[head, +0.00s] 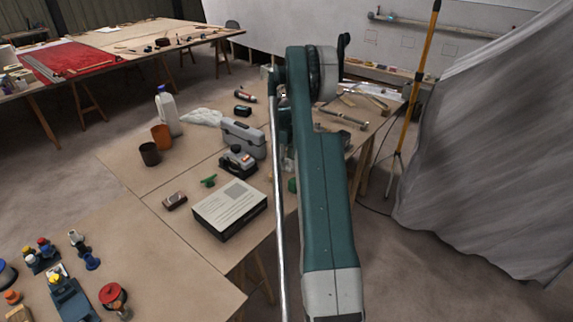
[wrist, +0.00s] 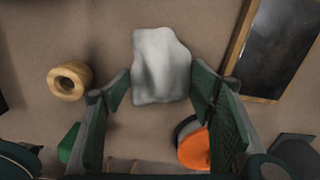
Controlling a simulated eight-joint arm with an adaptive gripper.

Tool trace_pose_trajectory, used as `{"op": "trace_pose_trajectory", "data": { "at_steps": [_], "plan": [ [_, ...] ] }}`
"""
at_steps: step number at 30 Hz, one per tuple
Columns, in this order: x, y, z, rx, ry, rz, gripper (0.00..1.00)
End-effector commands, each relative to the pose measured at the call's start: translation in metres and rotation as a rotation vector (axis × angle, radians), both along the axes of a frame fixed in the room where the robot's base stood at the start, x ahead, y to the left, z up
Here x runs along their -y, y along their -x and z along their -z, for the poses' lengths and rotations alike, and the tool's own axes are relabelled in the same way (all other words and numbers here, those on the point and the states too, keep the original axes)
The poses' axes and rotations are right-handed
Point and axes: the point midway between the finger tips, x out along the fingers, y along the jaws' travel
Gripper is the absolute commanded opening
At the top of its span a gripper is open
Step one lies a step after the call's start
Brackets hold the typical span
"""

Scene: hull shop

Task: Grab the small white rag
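A small white rag (wrist: 160,62) lies crumpled on the brown surface in the wrist view, at the upper middle. My gripper (wrist: 161,84) is open, with its green-padded fingers apart to the left and right of the rag's lower part. Nothing is held between them, and I cannot tell how high they are above the surface. In the head view my arm hides the gripper and the place under it. A white crumpled cloth or bag (head: 203,117) lies beside the white bottle there; I cannot tell if it is the same thing.
In the wrist view, a wooden ring (wrist: 69,81) lies left of the rag, a dark wood-framed panel (wrist: 276,45) right, and an orange object (wrist: 194,150) below right. In the head view, a grey case (head: 243,138) and a white-topped box (head: 230,208) stand on the table.

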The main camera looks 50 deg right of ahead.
Motion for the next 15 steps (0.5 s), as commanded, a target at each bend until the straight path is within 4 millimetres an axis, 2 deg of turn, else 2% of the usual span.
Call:
{"op": "trace_pose_trajectory", "data": {
  "at_steps": [1, 6, 15],
  "plan": [
    [0.0, 0.0, 0.0, 0.0, 0.0, 0.0, 0.48],
    [0.0, 0.0, 0.0, 0.0, 0.0, 0.0, 0.27],
    [0.0, 0.0001, -0.0001, 0.0, 0.0, 0.0, 0.27]
  ]
}}
